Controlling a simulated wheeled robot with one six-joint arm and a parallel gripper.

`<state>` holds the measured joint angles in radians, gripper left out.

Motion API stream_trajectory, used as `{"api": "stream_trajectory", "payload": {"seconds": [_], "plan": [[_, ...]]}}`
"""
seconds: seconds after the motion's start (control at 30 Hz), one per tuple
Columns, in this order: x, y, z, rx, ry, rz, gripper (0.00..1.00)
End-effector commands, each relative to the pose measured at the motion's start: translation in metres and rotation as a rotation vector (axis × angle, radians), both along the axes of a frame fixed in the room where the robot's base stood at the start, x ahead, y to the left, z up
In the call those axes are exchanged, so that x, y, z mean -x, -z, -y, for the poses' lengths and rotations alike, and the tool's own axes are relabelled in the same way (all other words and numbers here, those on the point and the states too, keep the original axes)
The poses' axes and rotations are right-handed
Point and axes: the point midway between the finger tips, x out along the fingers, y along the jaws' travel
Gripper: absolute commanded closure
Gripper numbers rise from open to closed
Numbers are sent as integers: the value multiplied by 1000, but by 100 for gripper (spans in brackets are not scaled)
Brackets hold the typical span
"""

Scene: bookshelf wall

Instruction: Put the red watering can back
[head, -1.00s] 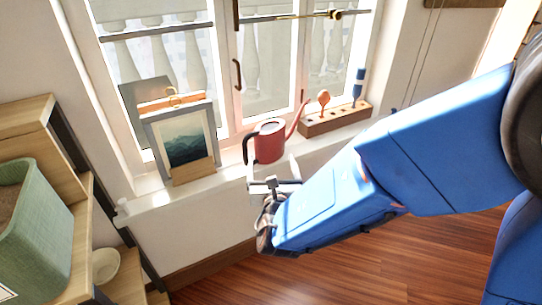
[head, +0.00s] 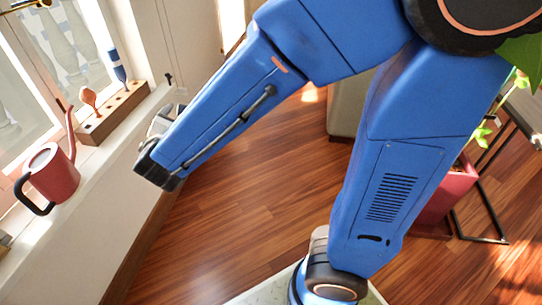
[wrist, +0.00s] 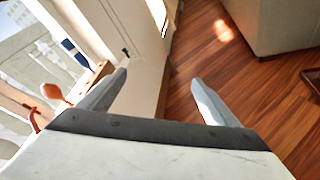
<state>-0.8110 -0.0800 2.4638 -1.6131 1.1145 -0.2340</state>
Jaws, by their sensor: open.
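The red watering can (head: 55,176) stands upright on the white window sill at the left of the head view. Its black handle faces the lower left and its red spout points up to the right. My gripper (head: 168,113) is to the right of the can, beside the sill's front edge and apart from the can; my arm partly hides it. In the wrist view my gripper (wrist: 165,98) is open, with nothing between its fingers. A piece of the red spout (wrist: 35,120) shows at the left of that view.
A wooden block (head: 112,112) with holes holds an orange-headed tool (head: 89,97) and a blue-handled tool (head: 117,66) on the sill beyond the can. A red pot (head: 447,195) with a plant is at the right. The wooden floor (head: 225,215) between is clear.

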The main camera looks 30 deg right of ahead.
Motion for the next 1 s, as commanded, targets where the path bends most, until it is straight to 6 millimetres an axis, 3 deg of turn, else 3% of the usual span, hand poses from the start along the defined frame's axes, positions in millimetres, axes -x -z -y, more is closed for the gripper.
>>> {"api": "stream_trajectory", "payload": {"seconds": [0.03, 0.2, 0.4, 0.5, 0.63, 0.8, 1.0], "plan": [[7, -3, 34, -72, 95, -11, 16], [49, 4, 123, -337, 405, -49, 16], [113, 17, 187, -673, 740, -60, 16], [146, 23, 203, -852, 893, -54, 16], [184, 29, 210, -1093, 1077, -31, 16], [224, 29, 201, -1421, 1278, 12, 16], [247, 21, 181, -1726, 1420, 61, 16]]}}
